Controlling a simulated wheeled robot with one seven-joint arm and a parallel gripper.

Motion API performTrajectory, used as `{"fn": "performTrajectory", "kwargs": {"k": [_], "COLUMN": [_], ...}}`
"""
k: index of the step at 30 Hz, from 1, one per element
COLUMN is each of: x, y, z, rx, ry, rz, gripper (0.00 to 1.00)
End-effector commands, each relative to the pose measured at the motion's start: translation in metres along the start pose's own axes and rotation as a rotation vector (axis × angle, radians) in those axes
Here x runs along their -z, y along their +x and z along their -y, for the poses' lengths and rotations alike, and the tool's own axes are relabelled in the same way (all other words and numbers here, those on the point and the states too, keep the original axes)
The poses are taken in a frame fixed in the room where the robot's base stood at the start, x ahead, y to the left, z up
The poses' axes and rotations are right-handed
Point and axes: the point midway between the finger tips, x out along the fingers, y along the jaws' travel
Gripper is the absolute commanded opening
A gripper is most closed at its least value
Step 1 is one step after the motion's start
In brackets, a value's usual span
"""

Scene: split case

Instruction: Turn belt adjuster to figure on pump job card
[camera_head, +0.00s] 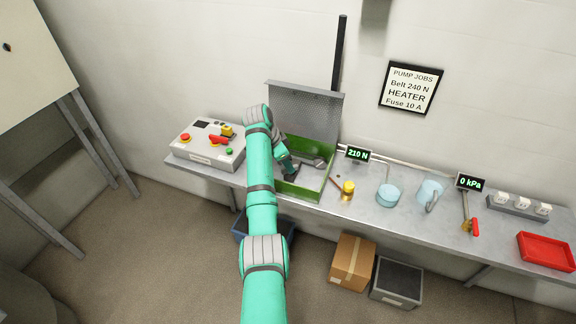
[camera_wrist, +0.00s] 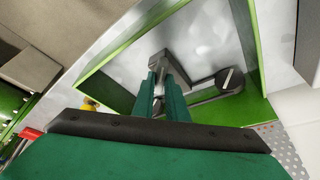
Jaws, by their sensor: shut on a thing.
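The pump job card (camera_head: 411,88) on the wall reads "PUMP JOBS, Belt 240 N, HEATER, Fuse 10 A". A small display (camera_head: 357,154) beside the case reads 210 N. The green case (camera_head: 300,190) stands open on the bench, with its grey perforated lid (camera_head: 306,108) raised. In the wrist view, my gripper (camera_wrist: 160,98) reaches into the green-walled case (camera_wrist: 112,92) and is shut on a grey metal part, which I take for the belt adjuster (camera_wrist: 158,64). A grey arm with a slotted round end (camera_wrist: 230,80) lies right of it. The fingers hide part of the held piece.
A control box (camera_head: 208,146) with red, yellow and green controls stands left of the case. Right of it are a yellow-topped fitting (camera_head: 348,188), blue cups (camera_head: 389,195), a 0 kPa display (camera_head: 471,181), and a red tray (camera_head: 545,250). Boxes (camera_head: 352,262) stand on the floor.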

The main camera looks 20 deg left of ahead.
Motion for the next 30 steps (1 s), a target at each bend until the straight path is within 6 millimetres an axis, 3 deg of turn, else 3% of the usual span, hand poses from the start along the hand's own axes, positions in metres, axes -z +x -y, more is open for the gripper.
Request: {"fn": "performTrajectory", "kwargs": {"k": [23, 24, 26, 30], "x": [0.0000, 0.0000, 0.0000, 0.0000], "y": [-0.0007, -0.0007, -0.0007, -0.0004], "z": [0.0012, 0.0012, 0.0012, 0.0011], "rx": [-0.041, -0.041, -0.041, -0.041], "ry": [0.100, 0.099, 0.099, 0.099], "rz": [0.000, 0.000, 0.000, 0.000], "gripper": [0.00, 0.17, 0.31, 0.31]}}
